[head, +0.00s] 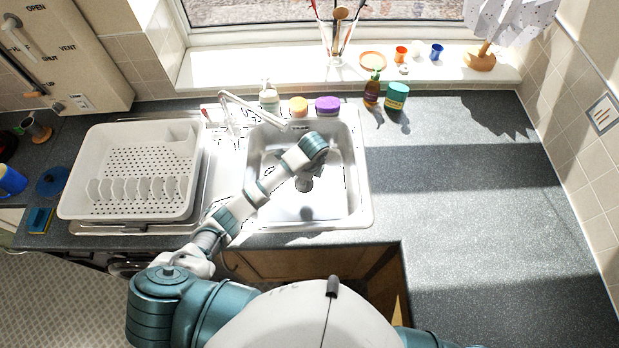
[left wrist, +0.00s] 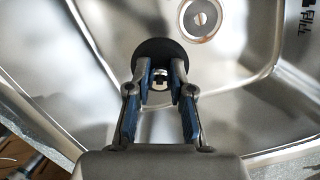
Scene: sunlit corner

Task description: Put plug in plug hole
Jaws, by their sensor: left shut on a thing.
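The plug (left wrist: 152,50) is a dark round disc in the left wrist view. My left gripper (left wrist: 161,75) is shut on its small metal middle part, and the fingertips partly cover it. The plug hole (left wrist: 200,18) is a round silver ring in the sink floor, apart from the plug and up and to the right of it in that view. In the head view my left gripper (head: 314,172) is inside the sink basin (head: 335,205). A small grey round shape shows beside it there; I cannot tell whether it is plug or hole. My right gripper is out of view.
A tap (head: 252,108) reaches over the basin's back left. A white dish rack (head: 130,170) stands left. Soap bottle (head: 269,97), yellow sponge (head: 298,106) and purple item (head: 327,105) line the sink's back edge. The counter (head: 480,200) at right is clear.

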